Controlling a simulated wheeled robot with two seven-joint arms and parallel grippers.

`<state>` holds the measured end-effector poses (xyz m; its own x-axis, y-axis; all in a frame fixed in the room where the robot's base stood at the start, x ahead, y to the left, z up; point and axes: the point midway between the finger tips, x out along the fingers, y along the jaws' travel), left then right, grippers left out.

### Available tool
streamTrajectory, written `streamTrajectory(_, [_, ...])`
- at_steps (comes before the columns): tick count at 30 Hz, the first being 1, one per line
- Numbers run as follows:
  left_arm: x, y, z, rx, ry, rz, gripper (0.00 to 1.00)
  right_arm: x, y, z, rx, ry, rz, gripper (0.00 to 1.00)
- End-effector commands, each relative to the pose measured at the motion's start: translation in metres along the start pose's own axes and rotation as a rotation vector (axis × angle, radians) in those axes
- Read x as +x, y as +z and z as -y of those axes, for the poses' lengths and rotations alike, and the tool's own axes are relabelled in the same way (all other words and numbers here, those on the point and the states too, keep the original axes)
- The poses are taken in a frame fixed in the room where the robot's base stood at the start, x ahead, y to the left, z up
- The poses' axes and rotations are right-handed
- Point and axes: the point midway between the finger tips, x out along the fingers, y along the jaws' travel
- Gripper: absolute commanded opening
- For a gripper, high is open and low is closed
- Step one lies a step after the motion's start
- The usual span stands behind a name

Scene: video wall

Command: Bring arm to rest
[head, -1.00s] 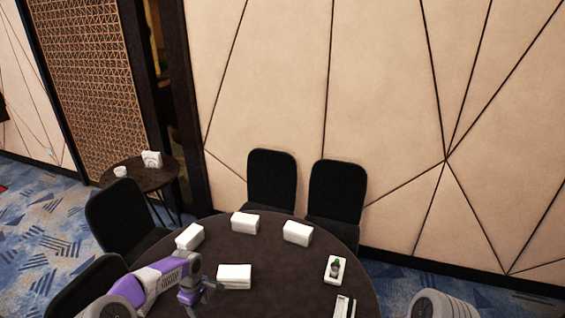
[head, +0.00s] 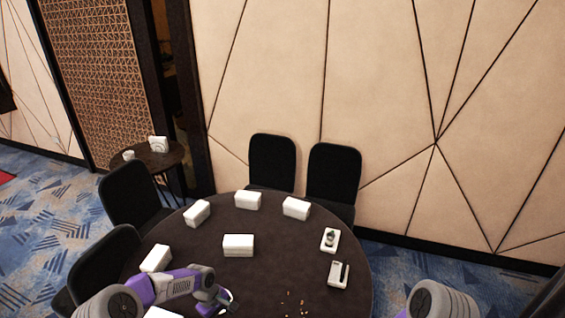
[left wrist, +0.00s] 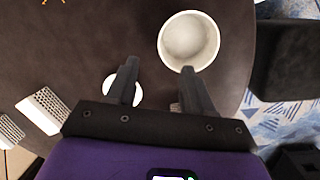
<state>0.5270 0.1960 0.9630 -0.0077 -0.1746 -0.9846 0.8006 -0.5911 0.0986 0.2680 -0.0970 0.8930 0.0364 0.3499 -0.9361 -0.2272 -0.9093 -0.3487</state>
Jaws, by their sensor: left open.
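My left arm comes in from the lower left in the head view. Its gripper (head: 224,303) is over the near part of the dark round table (head: 290,245). In the left wrist view, the two dark fingers (left wrist: 162,86) are spread apart with nothing held between them. A white round container (left wrist: 188,42), open at the top, stands past the right finger. A small white round thing (left wrist: 115,88) lies partly behind the left finger. Of my right arm, only a grey link (head: 440,300) shows at the bottom right; its gripper is out of view.
Several white boxes (head: 238,245) stand on the table. Two white trays with small items (head: 330,240) (head: 339,274) are at the right. Small orange bits (head: 290,303) lie near the front. Black chairs (head: 272,163) surround the table. A small side table (head: 150,160) stands behind left.

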Motion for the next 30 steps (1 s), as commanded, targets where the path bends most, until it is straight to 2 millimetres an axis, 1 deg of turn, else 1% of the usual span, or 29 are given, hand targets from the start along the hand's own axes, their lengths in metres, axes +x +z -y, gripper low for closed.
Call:
streamTrajectory(1, [0.01, 0.016, 0.002, 0.048, 0.012, 0.028, 0.52, 0.0, 0.001, 0.0, 0.0, 0.0, 0.001, 0.43])
streamTrajectory(5, [0.035, 0.058, 0.01, 0.179, 0.066, 0.095, 0.52, 0.0, 0.001, 0.0, 0.0, 0.0, 0.003, 0.43])
streamTrajectory(6, [0.044, 0.074, 0.014, 0.224, 0.085, 0.116, 0.52, 0.0, 0.002, 0.0, 0.0, 0.0, 0.003, 0.43])
streamTrajectory(8, [0.056, 0.099, 0.024, 0.292, 0.118, 0.145, 0.52, 0.0, 0.002, 0.0, 0.0, 0.0, 0.003, 0.43])
streamTrajectory(9, [0.064, 0.117, 0.032, 0.339, 0.142, 0.161, 0.52, 0.0, 0.001, 0.0, 0.0, 0.0, 0.003, 0.43])
streamTrajectory(11, [0.074, 0.143, 0.047, 0.405, 0.174, 0.175, 0.52, 0.0, 0.001, 0.0, 0.0, 0.0, 0.003, 0.43])
streamTrajectory(12, [0.08, 0.157, 0.058, 0.443, 0.192, 0.175, 0.52, 0.0, 0.001, 0.0, 0.0, 0.0, 0.003, 0.43])
streamTrajectory(14, [0.085, 0.175, 0.074, 0.494, 0.209, 0.169, 0.52, 0.0, 0.001, 0.0, 0.0, 0.0, 0.002, 0.43])
streamTrajectory(15, [0.088, 0.185, 0.085, 0.524, 0.215, 0.161, 0.52, 0.0, 0.001, 0.0, 0.0, 0.0, 0.002, 0.43])
streamTrajectory(17, [0.09, 0.198, 0.102, 0.563, 0.217, 0.145, 0.52, 0.0, 0.001, 0.0, 0.0, 0.0, 0.002, 0.43])
streamTrajectory(18, [0.091, 0.205, 0.114, 0.589, 0.214, 0.132, 0.52, 0.0, 0.001, 0.0, 0.0, 0.0, 0.002, 0.43])
streamTrajectory(23, [0.088, 0.227, 0.162, 0.692, 0.17, 0.074, 0.52, 0.0, 0.001, 0.0, 0.0, 0.0, 0.003, 0.43])
streamTrajectory(24, [0.101, 0.223, 0.161, 0.696, 0.174, 0.064, 0.52, 0.011, 0.001, -0.004, 0.0, 0.0, 0.002, 0.43])
streamTrajectory(25, [0.109, 0.221, 0.16, 0.695, 0.176, 0.064, 0.52, 0.019, 0.0, -0.007, -0.001, 0.0, 0.002, 0.43])
streamTrajectory(30, [0.146, 0.216, 0.163, 0.694, 0.177, 0.065, 0.52, 0.054, -0.001, -0.02, 0.001, 0.0, 0.003, 0.43])
